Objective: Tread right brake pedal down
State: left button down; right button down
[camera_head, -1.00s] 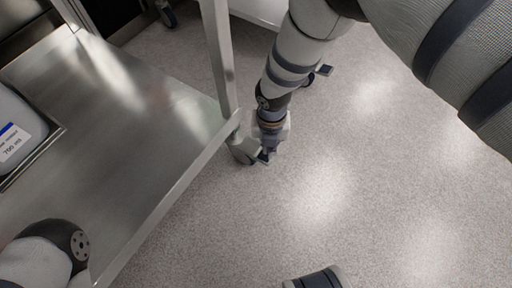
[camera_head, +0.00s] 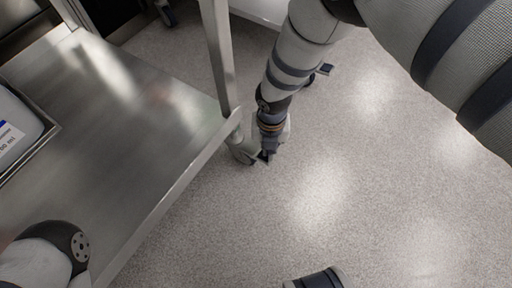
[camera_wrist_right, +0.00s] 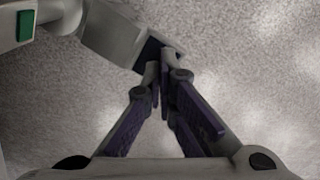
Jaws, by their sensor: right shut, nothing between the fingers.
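The right brake pedal (camera_wrist_right: 152,47) is a grey lever with a dark end. It sticks out from the trolley's front caster (camera_head: 240,150), near the foot of the metal leg. My right gripper (camera_head: 266,156) reaches down to the floor beside this caster. In the right wrist view, the right gripper's fingertips (camera_wrist_right: 163,58) are together and empty, at the dark end of the pedal. They look to be at or touching it; the exact contact and the pedal's tilt are hard to tell. My left gripper is out of view.
The steel trolley shelf (camera_head: 130,110) fills the left, with its leg (camera_head: 219,55) close to my right forearm. A tray with a labelled container (camera_head: 15,130) stands on the shelf. Another caster (camera_head: 326,69) is behind my arm. The floor (camera_head: 400,200) at right is clear.

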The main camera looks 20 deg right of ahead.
jog(key=shift+f+b, duration=0.35)
jog(key=shift+f, duration=0.15)
jog(key=shift+f+b, duration=0.5)
jog(key=shift+f, duration=0.2)
notch_tip(320, 180, up, 8)
jog(key=p, duration=0.6)
jog(key=shift+r, duration=0.2)
jog(key=shift+f, duration=0.15)
